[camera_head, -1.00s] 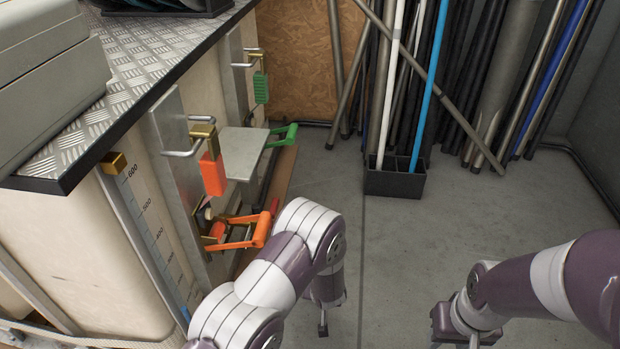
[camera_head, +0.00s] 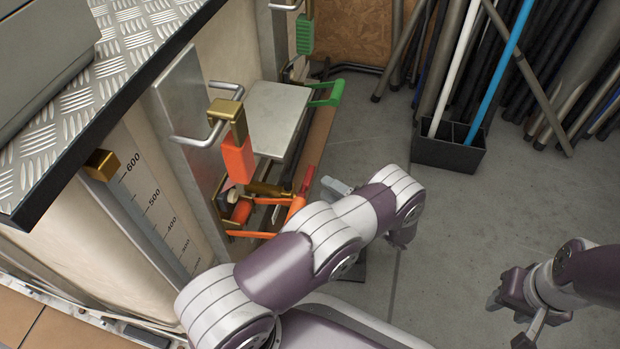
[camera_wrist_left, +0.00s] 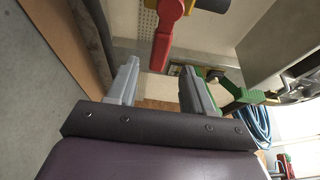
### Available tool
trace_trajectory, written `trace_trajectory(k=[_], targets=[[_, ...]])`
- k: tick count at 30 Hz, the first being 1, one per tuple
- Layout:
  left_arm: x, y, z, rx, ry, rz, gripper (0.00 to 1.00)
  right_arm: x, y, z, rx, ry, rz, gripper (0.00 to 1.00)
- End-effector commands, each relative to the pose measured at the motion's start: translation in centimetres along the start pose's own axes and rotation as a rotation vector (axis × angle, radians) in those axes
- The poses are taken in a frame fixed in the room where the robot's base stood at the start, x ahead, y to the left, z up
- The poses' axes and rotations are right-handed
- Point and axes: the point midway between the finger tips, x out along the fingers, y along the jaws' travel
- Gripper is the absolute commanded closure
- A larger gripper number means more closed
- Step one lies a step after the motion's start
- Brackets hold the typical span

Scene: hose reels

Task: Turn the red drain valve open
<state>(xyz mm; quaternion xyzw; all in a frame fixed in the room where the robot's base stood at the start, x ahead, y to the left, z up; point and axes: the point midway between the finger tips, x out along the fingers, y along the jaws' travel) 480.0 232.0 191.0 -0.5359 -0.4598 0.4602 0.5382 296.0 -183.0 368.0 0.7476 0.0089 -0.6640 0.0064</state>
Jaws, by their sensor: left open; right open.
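The red drain valve handle (camera_head: 306,180) shows low on the tank's side in the head view, beside a brass fitting (camera_head: 268,189). In the left wrist view the red handle (camera_wrist_left: 166,35) hangs ahead of the fingers, its lower end near the gap between them, with a yellow part at its top. My left gripper (camera_wrist_left: 158,72) is open and empty, and apart from the handle as far as I can tell. In the head view only a grey finger (camera_head: 336,186) of it shows, right of the handle; the arm hides the rest. My right gripper (camera_head: 511,316) is open and empty above the floor.
An orange lever frame (camera_head: 268,232) and an orange block (camera_head: 238,160) are close left of the valve. A metal plate (camera_head: 276,118) and green handle (camera_head: 329,93) are behind it. A black pipe rack (camera_head: 446,151) stands farther back.

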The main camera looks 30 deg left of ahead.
Motion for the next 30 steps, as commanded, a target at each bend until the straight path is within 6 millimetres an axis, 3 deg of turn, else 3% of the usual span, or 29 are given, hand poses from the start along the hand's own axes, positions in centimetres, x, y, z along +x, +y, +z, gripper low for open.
trace_trajectory(k=[1,9,20,25,30], targets=[[1.4,0.7,0.0,0.0,-0.005,0.0,0.49,1.4,0.0,0.2,0.0,0.0,0.0,0.57],[6.6,0.5,0.0,-0.003,-0.001,0.002,0.49,3.8,0.0,0.5,0.0,0.0,0.0,0.57],[7.5,0.1,-0.1,-0.003,0.002,0.002,0.49,3.9,0.0,0.5,0.0,0.0,0.0,0.57],[7.5,0.1,-0.1,-0.003,0.002,0.002,1.0,3.9,0.0,0.5,0.0,0.0,0.0,0.57],[7.5,0.0,0.0,-0.004,0.002,0.001,1.0,3.8,0.0,0.5,0.0,0.0,0.0,0.57]])
